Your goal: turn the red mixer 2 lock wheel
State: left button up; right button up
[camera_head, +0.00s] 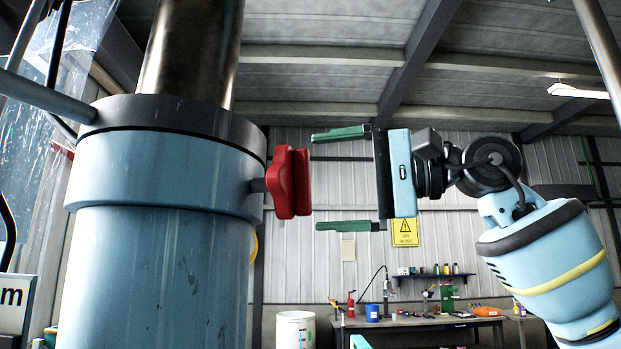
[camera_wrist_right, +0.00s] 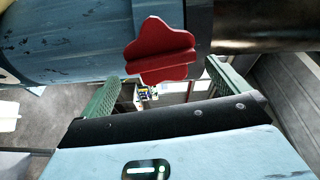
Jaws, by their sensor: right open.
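The red lock wheel (camera_head: 290,182) sticks out from the right side of the blue column collar (camera_head: 165,168). My right gripper (camera_head: 316,182) is to the right of the wheel, its two green fingers pointing left, one higher and one lower than the wheel. The fingers are wide apart and nothing is between them. In the right wrist view the lobed red wheel (camera_wrist_right: 160,52) lies ahead, against the blue column (camera_wrist_right: 70,40), between the lines of the two fingers (camera_wrist_right: 160,80). No contact shows. My left gripper is not in view.
A steel shaft (camera_head: 190,50) rises from the column. A workbench (camera_head: 420,322) with tools and a shelf (camera_head: 435,275) stand far behind by the wall. A white drum (camera_head: 296,330) is low in the background. The space around my right gripper looks free.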

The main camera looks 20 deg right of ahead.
aim_at(310, 182)
jog(key=x, duration=0.3)
jog(key=shift+w+a, duration=0.1)
jog(key=shift+a, duration=0.15)
jog(key=c, duration=0.7)
